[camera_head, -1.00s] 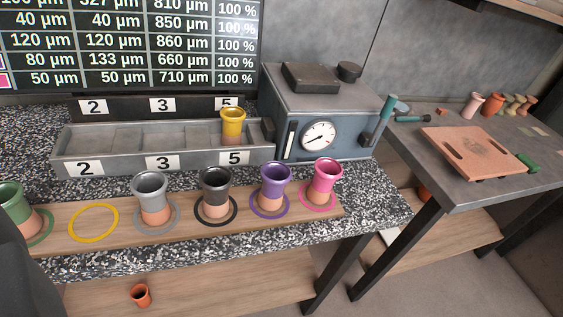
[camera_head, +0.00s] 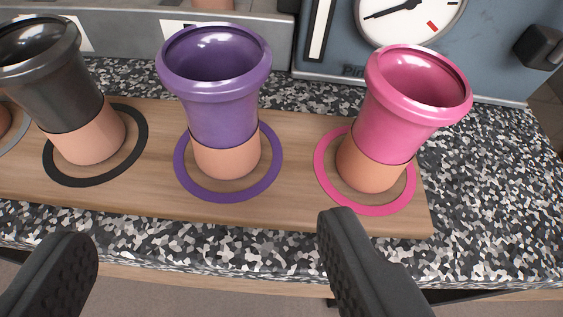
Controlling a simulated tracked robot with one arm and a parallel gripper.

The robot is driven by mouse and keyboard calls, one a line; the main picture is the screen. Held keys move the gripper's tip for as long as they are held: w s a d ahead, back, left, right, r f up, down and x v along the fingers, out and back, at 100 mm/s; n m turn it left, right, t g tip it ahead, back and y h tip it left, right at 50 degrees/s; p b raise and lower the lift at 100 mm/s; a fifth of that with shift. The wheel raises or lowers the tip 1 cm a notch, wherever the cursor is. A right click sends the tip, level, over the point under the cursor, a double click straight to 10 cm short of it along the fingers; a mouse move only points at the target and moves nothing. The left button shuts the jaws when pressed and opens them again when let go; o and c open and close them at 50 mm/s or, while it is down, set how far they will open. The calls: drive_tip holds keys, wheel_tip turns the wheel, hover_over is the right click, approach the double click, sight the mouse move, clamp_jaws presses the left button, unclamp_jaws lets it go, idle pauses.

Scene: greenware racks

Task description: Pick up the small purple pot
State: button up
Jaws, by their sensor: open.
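The small purple pot (camera_head: 222,115) stands upright on a wooden board, inside a purple ring (camera_head: 229,193) painted or laid on it. Its upper part is glossy purple and its base is bare terracotta. My gripper (camera_head: 205,236) is open and empty, its two dark fingers at the bottom of the view. The fingers are on the near side of the purple pot and apart from it, with the pot between them in the picture.
A black pot (camera_head: 62,95) stands left of the purple pot and a pink pot (camera_head: 394,130) stands right, close to my right finger in the picture. The wooden board (camera_head: 290,215) lies on a speckled counter (camera_head: 500,190). A blue box with a dial (camera_head: 480,60) stands behind.

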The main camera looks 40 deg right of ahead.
sight(224, 139)
drive_tip(key=b+x, duration=0.1)
drive_tip(key=x, duration=1.2)
drive_tip(key=shift+d+f+b, duration=0.1)
drive_tip(key=shift+f+b, duration=0.05)
drive_tip(key=shift+b, duration=0.25)
drive_tip(key=shift+w+d, duration=0.15)
drive_tip(key=shift+w, duration=0.15)
drive_tip(key=c, duration=1.2)
